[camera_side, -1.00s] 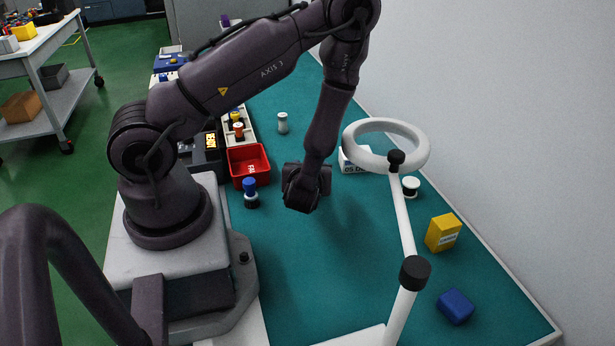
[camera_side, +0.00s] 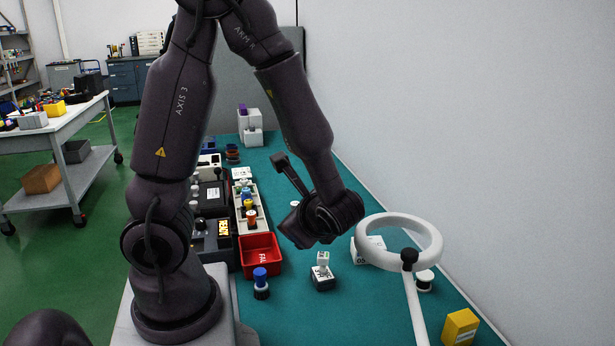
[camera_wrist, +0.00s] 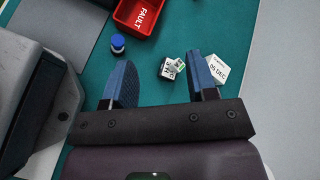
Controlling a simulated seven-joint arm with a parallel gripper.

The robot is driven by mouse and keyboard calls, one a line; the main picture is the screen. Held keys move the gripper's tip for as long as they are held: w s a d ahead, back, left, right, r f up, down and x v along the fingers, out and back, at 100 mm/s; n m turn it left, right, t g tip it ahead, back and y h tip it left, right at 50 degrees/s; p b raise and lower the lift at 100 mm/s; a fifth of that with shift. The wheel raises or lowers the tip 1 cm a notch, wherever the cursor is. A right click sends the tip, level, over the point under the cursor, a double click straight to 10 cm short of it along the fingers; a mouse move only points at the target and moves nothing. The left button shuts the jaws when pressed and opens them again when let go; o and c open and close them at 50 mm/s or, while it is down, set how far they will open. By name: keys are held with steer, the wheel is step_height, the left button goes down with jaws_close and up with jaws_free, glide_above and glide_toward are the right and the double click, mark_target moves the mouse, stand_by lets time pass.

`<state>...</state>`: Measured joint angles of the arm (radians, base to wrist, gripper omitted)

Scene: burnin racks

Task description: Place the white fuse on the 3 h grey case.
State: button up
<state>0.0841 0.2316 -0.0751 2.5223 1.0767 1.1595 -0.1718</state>
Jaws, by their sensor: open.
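A small dark grey case (camera_side: 323,281) with a white label stands on the green mat in the side view. A white piece, apparently the white fuse (camera_side: 322,262), stands upright on top of it. In the wrist view the case (camera_wrist: 166,71) and the white piece (camera_wrist: 179,64) show between and beyond my fingertips; the label is too small to read surely. My gripper (camera_side: 300,238) is open and empty, above and behind the case in the side view, apart from both. It also shows in the wrist view (camera_wrist: 161,62).
A red FAULT bin (camera_side: 260,256) and a blue-topped fuse (camera_side: 261,282) stand left of the case. A white dated block (camera_side: 368,252) and a white ring lamp (camera_side: 400,222) stand to the right. A yellow box (camera_side: 460,328) lies front right.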

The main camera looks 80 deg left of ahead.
steer(key=s+d+r+n+t+h, duration=0.1)
steer(key=d+r+n+t+h, duration=0.6)
steer(key=r, duration=0.6)
steer(key=d+n+h, duration=0.2)
steer(key=d+h, duration=0.1)
steer(key=h, duration=0.1)
steer(key=shift+s+d+r+n, duration=0.2)
steer(key=shift+d+r+n, duration=0.1)
steer(key=shift+n, duration=0.1)
